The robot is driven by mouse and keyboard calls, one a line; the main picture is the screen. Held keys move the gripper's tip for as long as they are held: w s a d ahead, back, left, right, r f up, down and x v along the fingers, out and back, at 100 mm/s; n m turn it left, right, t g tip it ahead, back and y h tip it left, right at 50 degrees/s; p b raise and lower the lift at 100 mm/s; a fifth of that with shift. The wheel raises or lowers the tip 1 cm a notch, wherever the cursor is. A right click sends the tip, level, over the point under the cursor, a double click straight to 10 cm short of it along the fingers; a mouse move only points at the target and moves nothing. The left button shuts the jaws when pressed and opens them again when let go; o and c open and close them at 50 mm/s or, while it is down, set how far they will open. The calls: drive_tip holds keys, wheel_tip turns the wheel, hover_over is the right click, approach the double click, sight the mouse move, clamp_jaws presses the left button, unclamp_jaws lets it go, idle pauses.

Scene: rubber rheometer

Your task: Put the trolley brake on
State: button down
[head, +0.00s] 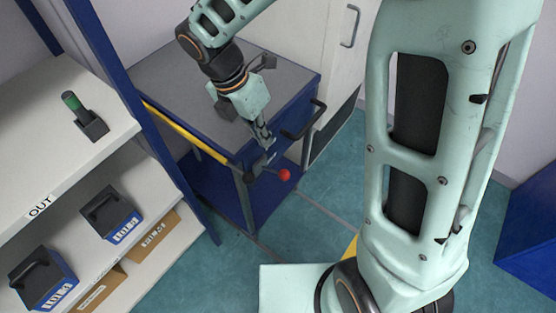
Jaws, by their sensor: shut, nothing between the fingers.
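The trolley (180,75) is blue with a grey top, a yellow strip along its left edge and a dark push handle (304,121) at its right end. A lever with a red ball knob (284,174), seemingly the brake, sticks out to the right from the trolley's near corner, below the top. My gripper (266,143) points down at that corner, shut and empty. Its fingertips appear above and a little left of the red knob, apart from it. Whether they touch the trolley edge I cannot tell.
At left, a white shelf unit (62,137) with blue posts bears an "OUT" label, a dark holder with a green-topped item (92,122), and black-and-blue boxes (110,215). A white cabinet (335,70) stands behind the trolley. Teal floor (325,215) is open to its right.

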sight(283, 172)
drive_tip(key=b+x, duration=0.3)
drive_tip(key=x, duration=1.1)
drive_tip(key=shift+f, duration=0.15)
